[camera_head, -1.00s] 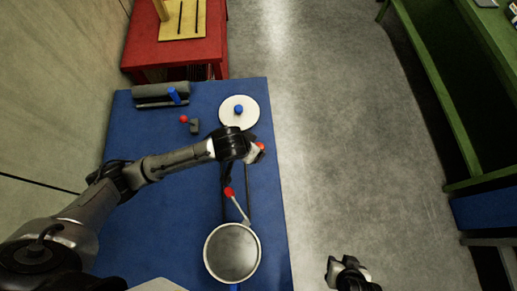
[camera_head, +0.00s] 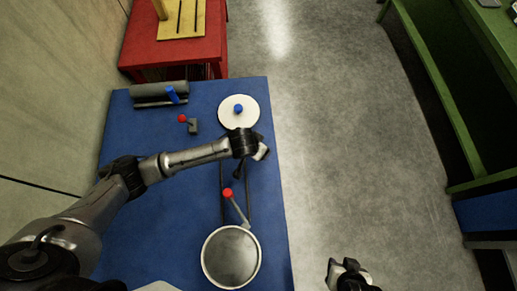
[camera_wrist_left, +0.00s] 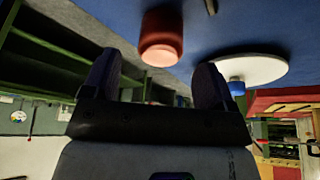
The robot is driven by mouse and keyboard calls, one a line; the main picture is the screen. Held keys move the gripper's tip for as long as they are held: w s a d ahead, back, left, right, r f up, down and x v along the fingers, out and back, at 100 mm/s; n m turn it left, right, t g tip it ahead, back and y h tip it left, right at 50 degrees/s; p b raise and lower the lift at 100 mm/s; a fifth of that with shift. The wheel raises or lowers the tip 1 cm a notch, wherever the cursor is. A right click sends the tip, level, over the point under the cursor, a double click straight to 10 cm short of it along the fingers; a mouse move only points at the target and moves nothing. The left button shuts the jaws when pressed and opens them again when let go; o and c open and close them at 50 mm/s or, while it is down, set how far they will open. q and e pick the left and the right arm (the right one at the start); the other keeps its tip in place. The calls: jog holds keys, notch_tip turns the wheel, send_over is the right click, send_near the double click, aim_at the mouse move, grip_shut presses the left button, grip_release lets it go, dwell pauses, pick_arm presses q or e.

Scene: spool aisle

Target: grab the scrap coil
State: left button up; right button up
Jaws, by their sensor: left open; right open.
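A short red cylinder (camera_wrist_left: 161,32), taken as the scrap coil, stands on the blue tabletop in the left wrist view, which is upside down. It lies beyond the fingertips, roughly in line with the space between them. In the head view it is hidden by my left gripper (camera_head: 262,152). That gripper is open and empty, over the right edge of the blue table (camera_head: 150,230); its two dark fingers (camera_wrist_left: 155,78) stand apart in the left wrist view. My right gripper (camera_head: 346,272) is open over the floor, at the bottom of the head view.
A white disc with a blue knob (camera_head: 238,111) lies just behind my left gripper. A grey round plate (camera_head: 231,258) and a red-knobbed lever (camera_head: 228,193) are in front. A grey roller (camera_head: 155,92) and red table (camera_head: 190,50) stand farther back. The floor aisle (camera_head: 350,130) is clear.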

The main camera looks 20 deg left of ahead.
pick_arm(q)
jog(key=shift+x, duration=1.7)
jog(key=c, duration=1)
